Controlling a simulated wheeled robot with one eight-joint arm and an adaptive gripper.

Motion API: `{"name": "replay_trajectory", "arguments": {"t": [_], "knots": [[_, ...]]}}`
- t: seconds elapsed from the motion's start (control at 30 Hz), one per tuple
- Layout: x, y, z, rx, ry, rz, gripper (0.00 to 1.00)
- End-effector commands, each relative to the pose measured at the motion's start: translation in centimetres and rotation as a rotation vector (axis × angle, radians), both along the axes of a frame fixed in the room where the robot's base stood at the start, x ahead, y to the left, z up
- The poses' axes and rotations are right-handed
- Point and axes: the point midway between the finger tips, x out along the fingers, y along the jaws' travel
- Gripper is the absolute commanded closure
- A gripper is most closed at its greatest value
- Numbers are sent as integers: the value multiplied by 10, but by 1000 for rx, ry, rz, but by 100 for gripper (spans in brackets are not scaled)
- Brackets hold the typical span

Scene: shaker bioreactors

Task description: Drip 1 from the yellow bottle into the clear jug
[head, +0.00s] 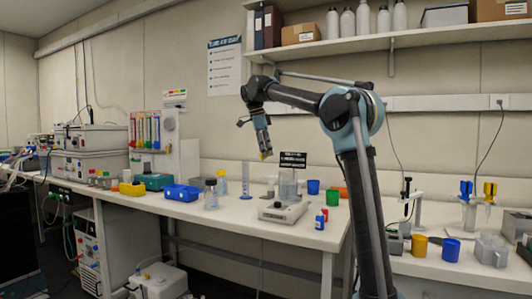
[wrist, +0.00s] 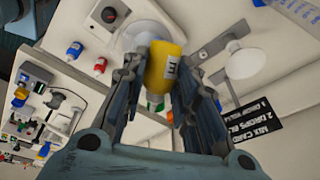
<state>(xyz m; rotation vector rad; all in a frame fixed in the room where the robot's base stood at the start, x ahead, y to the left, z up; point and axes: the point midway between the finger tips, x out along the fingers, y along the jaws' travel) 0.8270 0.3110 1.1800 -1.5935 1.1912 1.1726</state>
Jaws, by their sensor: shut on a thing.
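My gripper (head: 262,149) is shut on the yellow bottle (wrist: 165,62), with a finger on each side of it. The bottle has a dark-lettered white label, and only a small yellow part (head: 265,155) shows below the fingers in the head view. The clear jug (head: 288,186) stands on a white bench device (head: 284,212). In the head view my gripper is higher than the jug and a little left of it. In the wrist view a pale round shape (wrist: 137,33), probably the jug, is partly hidden behind the bottle. I cannot tell the bottle's exact tilt.
A black card (head: 293,159) stands behind the jug. A blue bottle (head: 320,223) and a red bottle (head: 325,213) stand right of the device. A tall cylinder (head: 245,180), lidded bottles (head: 211,195) and a blue tray (head: 181,193) are to the left. Blue (head: 313,187) and green (head: 333,197) cups stand behind right.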

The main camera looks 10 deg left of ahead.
Motion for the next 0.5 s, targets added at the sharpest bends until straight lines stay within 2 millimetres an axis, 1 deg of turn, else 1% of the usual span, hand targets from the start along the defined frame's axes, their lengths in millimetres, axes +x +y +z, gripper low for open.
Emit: {"name": "replay_trajectory", "arguments": {"t": [0.5], "knots": [[0,-2,-10,-246,-44,2,92]]}}
